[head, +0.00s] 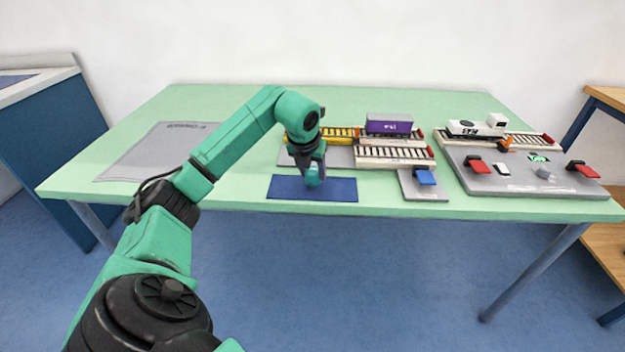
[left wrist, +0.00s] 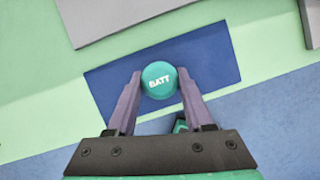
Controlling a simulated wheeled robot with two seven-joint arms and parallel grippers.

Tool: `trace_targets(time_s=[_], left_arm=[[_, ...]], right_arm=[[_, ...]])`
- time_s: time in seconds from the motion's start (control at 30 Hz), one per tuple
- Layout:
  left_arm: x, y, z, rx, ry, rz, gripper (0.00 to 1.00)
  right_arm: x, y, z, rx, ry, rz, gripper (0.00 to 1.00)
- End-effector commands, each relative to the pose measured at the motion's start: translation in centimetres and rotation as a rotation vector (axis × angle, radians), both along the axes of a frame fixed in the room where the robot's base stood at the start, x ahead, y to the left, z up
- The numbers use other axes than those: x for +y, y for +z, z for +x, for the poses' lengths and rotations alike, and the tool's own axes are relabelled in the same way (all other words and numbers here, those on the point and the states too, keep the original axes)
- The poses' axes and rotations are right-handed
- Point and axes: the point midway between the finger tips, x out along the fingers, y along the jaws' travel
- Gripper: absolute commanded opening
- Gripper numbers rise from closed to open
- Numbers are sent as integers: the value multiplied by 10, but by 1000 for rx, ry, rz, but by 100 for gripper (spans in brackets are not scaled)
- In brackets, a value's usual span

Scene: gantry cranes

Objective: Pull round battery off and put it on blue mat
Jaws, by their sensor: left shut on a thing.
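The round battery (left wrist: 159,80) is a teal disc marked BATT, seen from above in the left wrist view. My left gripper (head: 313,180) is shut on it, with one purple finger on each side in the left wrist view (left wrist: 158,88). The blue mat (head: 340,190) lies flat near the table's front edge, and it also shows behind the battery in the left wrist view (left wrist: 213,60). The battery is over the mat; I cannot tell whether it touches it. My right gripper is not in view.
Behind the mat is a grey plate (head: 292,160) with yellow track. A purple wagon (head: 389,124) stands on rails to the right. A small plate with a blue lever (head: 425,177) is right of the mat. A grey control board (head: 520,182) lies farther right. A flat grey panel (head: 150,150) lies left.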

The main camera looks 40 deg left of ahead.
Motion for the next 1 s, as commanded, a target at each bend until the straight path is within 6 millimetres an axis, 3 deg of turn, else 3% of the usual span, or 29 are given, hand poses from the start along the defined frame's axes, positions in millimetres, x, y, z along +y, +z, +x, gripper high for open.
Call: trace_targets(time_s=[0.1,0.4,0.43,0.5,0.83,1.0], left_arm=[[0,-19,0,2,0,-1,0],[0,-23,0,0,0,0,0],[0,-22,0,0,0,0,63],[0,-21,0,1,0,0,82],[0,-18,0,0,0,0,82],[-4,10,-10,-3,-1,3,82]], right_arm=[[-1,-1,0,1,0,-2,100],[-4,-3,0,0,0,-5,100],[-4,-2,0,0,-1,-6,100],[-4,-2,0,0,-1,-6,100],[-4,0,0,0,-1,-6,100],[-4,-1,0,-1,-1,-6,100]])
